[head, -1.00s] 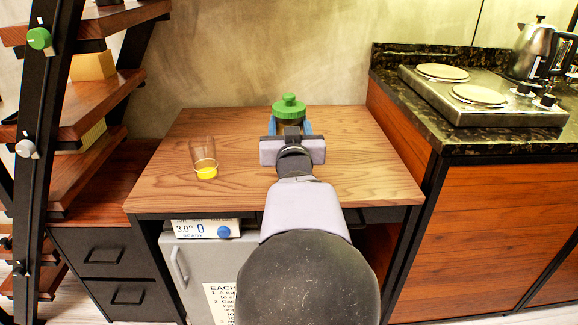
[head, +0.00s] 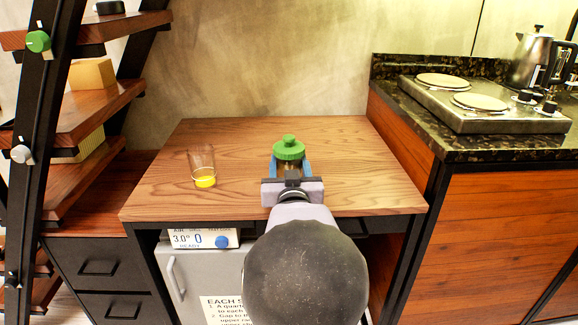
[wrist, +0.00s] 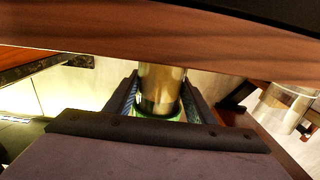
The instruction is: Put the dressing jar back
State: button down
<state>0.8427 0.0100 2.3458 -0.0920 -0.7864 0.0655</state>
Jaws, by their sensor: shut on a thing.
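The dressing jar, a clear glass jar with a green knobbed lid (head: 289,149), is over the wooden table in the head view, right of its middle. My gripper (head: 290,168) is shut on its glass body, with one blue-lined finger on each side. In the wrist view, the jar's glass body (wrist: 160,88) sits between the fingers of my gripper (wrist: 160,100), with the green lid lowest in the picture. The jar looks upright. I cannot tell whether its base touches the table. My arm hides part of its front.
A glass with yellow liquid (head: 204,180) stands on the table left of the jar. The wooden table top (head: 345,155) is otherwise clear. A ladder shelf (head: 75,125) stands at left. A raised counter (head: 465,145) with a hob and kettle (head: 530,55) borders the right.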

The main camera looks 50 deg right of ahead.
aim_at(290, 168)
jog(key=shift+r, duration=0.15)
jog(key=c, duration=0.8)
grip_release()
jog(key=shift+f, duration=0.25)
jog(key=shift+r, duration=0.1)
jog(key=shift+r, duration=0.2)
jog(key=v, duration=0.5)
jog(key=shift+s+a+f, duration=0.15)
jog(key=shift+s+f, duration=0.05)
jog(key=shift+s, duration=0.05)
jog(key=shift+b+v, duration=1)
jog(key=shift+b, duration=0.15)
jog(key=shift+r, duration=0.1)
jog(key=shift+r, duration=0.1)
